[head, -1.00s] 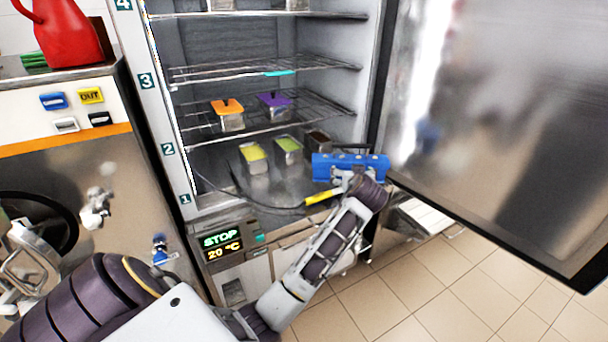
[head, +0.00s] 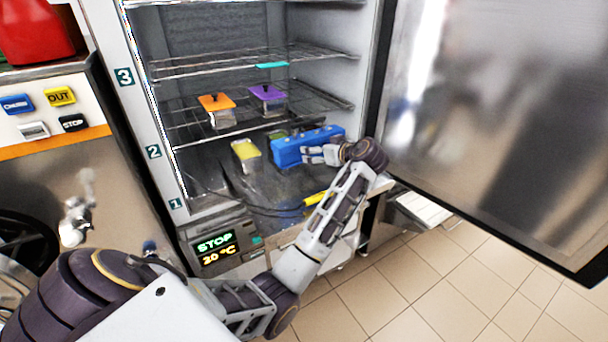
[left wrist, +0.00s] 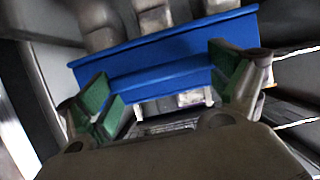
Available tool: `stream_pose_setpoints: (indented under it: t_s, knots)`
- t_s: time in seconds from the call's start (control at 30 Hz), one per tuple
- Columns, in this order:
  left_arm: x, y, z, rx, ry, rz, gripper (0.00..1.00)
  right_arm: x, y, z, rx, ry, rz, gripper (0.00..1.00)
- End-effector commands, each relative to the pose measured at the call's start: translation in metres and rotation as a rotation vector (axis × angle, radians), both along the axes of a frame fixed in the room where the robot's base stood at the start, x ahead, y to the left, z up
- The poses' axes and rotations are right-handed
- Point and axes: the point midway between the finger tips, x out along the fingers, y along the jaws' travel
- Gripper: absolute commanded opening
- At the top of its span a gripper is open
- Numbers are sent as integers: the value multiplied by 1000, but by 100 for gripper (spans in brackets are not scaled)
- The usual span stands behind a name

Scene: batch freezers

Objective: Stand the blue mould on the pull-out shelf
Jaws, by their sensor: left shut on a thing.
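The blue mould (head: 290,152) is a long box, held slightly tilted inside the open freezer at its lower right. My left gripper (head: 318,154) is shut on its near side. In the left wrist view, the blue mould (left wrist: 165,62) spans between the green pads of my left gripper (left wrist: 165,88). Wire shelves cross the freezer; one (head: 205,70) has a turquoise piece (head: 272,65) at its front edge. I cannot tell for sure which is the pull-out shelf. My right gripper is not in view.
An orange-lidded tub (head: 216,104) and a purple-lidded tub (head: 268,94) stand on the lower wire shelf. A yellow-topped tub (head: 246,155) stands on the freezer floor; a green one is mostly hidden behind the mould. The open door (head: 500,130) bounds the right side.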

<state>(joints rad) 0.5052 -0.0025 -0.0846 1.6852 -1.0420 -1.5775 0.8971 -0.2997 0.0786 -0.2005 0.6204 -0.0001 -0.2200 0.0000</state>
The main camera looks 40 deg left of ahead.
Motion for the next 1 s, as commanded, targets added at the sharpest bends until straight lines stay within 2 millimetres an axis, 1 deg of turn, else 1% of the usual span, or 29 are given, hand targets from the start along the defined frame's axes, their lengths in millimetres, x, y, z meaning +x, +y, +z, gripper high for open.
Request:
stream_pose_setpoints:
  t_s: [0.1, 0.23, 0.37, 0.6, 0.7, 0.83, 1.0]
  knots:
    - [0, 1, 2, 3, -4, 0, 52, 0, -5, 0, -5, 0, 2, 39]
    - [0, 1, -4, 3, 0, 0, 52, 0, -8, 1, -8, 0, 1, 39]
    - [0, 1, -15, 4, 0, -1, 52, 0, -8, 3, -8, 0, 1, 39]
    - [0, 1, -41, 3, -1, -1, 52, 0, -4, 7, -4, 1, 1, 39]
    - [0, 0, -47, 2, -2, -2, 52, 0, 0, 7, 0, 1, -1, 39]
    - [0, 1, -49, 3, -4, -2, 52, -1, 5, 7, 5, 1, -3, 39]
    - [0, 0, -48, 3, -4, -1, 52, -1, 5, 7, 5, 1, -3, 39]
